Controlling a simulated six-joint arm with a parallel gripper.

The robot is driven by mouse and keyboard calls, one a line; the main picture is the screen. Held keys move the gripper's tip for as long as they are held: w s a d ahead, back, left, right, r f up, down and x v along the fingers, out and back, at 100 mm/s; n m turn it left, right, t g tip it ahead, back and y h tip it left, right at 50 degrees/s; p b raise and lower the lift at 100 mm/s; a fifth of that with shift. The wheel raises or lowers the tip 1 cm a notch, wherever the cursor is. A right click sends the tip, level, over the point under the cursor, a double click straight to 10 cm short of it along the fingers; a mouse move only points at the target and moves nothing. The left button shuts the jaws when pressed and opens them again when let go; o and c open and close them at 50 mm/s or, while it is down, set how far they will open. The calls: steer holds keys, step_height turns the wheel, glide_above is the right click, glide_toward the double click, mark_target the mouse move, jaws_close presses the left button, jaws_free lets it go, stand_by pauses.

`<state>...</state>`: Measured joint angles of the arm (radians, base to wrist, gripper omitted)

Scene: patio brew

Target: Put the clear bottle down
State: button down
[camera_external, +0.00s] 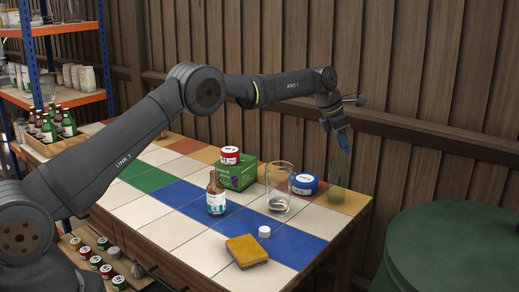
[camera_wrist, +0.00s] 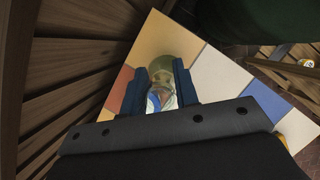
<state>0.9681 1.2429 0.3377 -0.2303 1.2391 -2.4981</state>
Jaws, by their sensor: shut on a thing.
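The clear bottle (camera_external: 338,182) is see-through with a greenish tint. It hangs upright from my gripper (camera_external: 345,142) over the orange tiles at the right back corner of the table. I cannot tell whether its base touches the tiles. In the wrist view, my gripper's two blue fingers (camera_wrist: 160,92) are shut on the clear bottle (camera_wrist: 174,68), with a white and blue patch between them. The neck is partly hidden by the fingers.
A blue tin (camera_external: 305,184) and a tall clear glass (camera_external: 279,190) stand just left of the bottle. A green box (camera_external: 236,176) with a red tin (camera_external: 230,155), a brown bottle (camera_external: 215,196), a white cap (camera_external: 264,231) and a yellow sponge (camera_external: 246,251) are further left or forward. A green barrel (camera_external: 450,245) stands beyond the right edge.

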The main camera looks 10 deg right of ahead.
steer(key=shift+f, duration=0.15)
steer(key=c, duration=1.1)
jaws_free()
steer(key=v, duration=1.2)
steer(key=shift+d+r, duration=0.1)
steer(key=shift+r, duration=0.15)
